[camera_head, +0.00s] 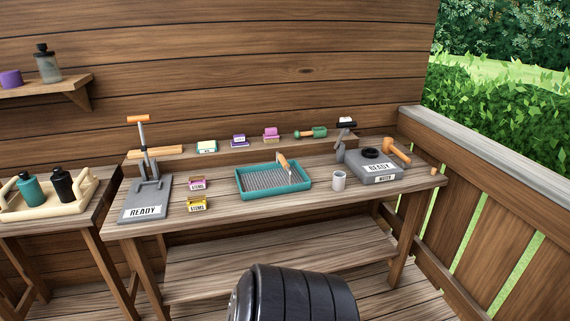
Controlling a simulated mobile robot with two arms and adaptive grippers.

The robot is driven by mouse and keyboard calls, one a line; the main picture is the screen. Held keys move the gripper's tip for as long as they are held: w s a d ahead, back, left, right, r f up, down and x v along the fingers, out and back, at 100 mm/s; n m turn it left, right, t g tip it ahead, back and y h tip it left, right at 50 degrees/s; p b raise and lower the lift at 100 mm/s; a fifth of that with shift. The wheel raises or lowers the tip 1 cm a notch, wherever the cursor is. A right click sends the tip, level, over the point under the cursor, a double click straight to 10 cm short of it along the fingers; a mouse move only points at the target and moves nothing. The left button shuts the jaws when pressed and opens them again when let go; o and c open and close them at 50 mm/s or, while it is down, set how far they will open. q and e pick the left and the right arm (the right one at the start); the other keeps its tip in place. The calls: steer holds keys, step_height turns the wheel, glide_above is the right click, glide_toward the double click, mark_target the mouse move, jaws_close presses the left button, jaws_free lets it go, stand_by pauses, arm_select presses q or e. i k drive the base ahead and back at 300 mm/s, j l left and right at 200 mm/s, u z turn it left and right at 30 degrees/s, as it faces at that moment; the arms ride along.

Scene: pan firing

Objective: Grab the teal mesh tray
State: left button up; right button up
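The teal mesh tray (244,194) sits flat on the wooden workbench, near its middle. It has a teal rim and a grey mesh floor. A tool with a light wooden handle (283,161) leans inside it, toward its right side. Neither of my grippers shows in the head view, so nothing of mine is seen touching the tray.
A grey press (143,204) marked READY stands left of the tray. Small labelled boxes (197,204) lie left of the tray. A dark rounded object (300,293) fills the bottom foreground.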

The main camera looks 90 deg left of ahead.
mark_target(284, 176)
steer(key=u, duration=2.85)
steer(key=i+j+z, duration=0.2)
steer(key=i+j, duration=0.25)
steer(key=i, duration=0.2)
steer(key=i+j+z, duration=0.2)
steer(key=i+j, duration=0.35)
steer(key=i, duration=0.05)
